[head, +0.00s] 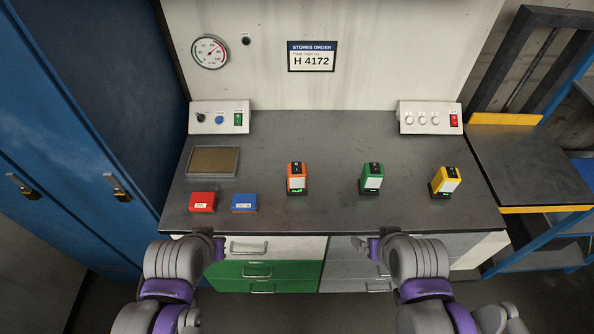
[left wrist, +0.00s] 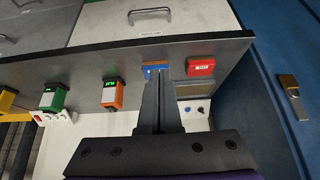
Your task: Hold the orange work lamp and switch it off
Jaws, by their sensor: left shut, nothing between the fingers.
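The orange work lamp (head: 296,178) stands upright on the grey bench, left of the green and yellow lamps. It has a dark switch on top, a pale front panel and a green glow low on its front. It also shows in the left wrist view (left wrist: 119,97). My left gripper (head: 219,247) is at the bench's front edge, left of the orange lamp and apart from it. In the left wrist view its fingers (left wrist: 157,82) are together and empty. My right gripper (head: 366,244) is near the front edge, right of the lamp; its fingers are too small to judge.
A green lamp (head: 372,177) and a yellow lamp (head: 446,181) stand to the right. A red box (head: 202,202), a blue box (head: 244,202) and a shallow tray (head: 190,174) lie to the left. Switch boxes (head: 219,118) (head: 431,117) stand at the back. The bench's middle back is clear.

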